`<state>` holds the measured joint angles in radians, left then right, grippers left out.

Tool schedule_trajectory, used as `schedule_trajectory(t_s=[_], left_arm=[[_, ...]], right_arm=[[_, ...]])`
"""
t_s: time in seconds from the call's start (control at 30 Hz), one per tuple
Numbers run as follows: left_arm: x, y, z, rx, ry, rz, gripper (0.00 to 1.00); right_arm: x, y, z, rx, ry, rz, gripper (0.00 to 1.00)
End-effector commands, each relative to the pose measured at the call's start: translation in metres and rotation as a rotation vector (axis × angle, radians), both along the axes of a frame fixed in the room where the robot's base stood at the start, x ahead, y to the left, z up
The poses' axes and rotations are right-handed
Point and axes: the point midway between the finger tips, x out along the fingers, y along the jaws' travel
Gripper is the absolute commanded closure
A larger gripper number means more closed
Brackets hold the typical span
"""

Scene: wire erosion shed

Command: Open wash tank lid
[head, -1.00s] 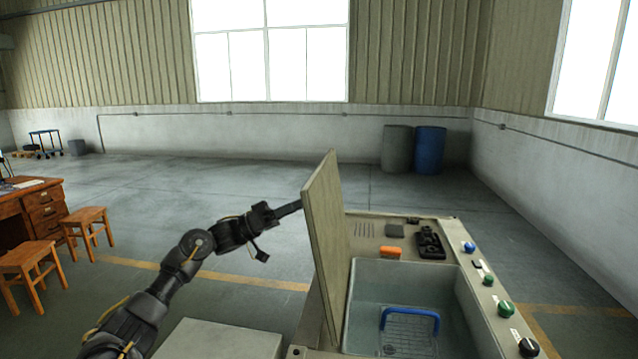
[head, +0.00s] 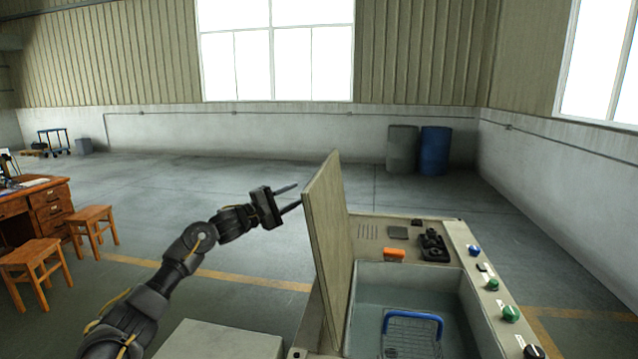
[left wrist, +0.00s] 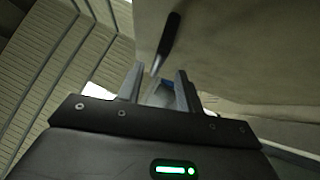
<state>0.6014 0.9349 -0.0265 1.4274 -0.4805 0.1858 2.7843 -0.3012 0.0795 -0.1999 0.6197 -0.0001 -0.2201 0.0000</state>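The wash tank lid (head: 328,250) is a beige panel standing steeply upright along the left side of the wash tank (head: 456,312), whose basin is uncovered. My left gripper (head: 292,196) is at the outer, left side of the lid near its upper edge. Its two fingers are apart with nothing held between them. In the left wrist view the lid (left wrist: 235,50) fills the upper right, and a dark bar-like handle (left wrist: 168,40) stands out just beyond the open fingers (left wrist: 158,85). I cannot tell whether a fingertip touches the lid. My right gripper is not in view.
A blue-handled wire basket (head: 412,330) sits in the tank. An orange block (head: 394,254) and a dark fixture (head: 433,247) lie on the back deck; several knobs (head: 510,313) line the right edge. Stools (head: 93,222) and a desk (head: 40,208) stand left.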

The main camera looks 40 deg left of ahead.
Motion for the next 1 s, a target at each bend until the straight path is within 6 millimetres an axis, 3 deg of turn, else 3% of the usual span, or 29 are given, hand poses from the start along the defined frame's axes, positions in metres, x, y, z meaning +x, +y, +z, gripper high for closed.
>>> schedule_trajectory(t_s=[0.23,0.5,0.93,1.0], left_arm=[[0.042,-0.016,0.017,-0.001,-0.003,-0.001,0.64],[0.079,-0.029,0.022,0.0,-0.001,-0.001,0.64],[0.089,-0.033,0.021,0.003,-0.002,-0.001,0.64],[0.089,-0.033,0.021,0.003,-0.002,-0.002,0.71]], right_arm=[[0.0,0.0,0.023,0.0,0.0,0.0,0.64],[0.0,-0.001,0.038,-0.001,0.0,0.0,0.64],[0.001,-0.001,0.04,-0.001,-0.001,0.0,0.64],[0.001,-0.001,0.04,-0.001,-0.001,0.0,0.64]])
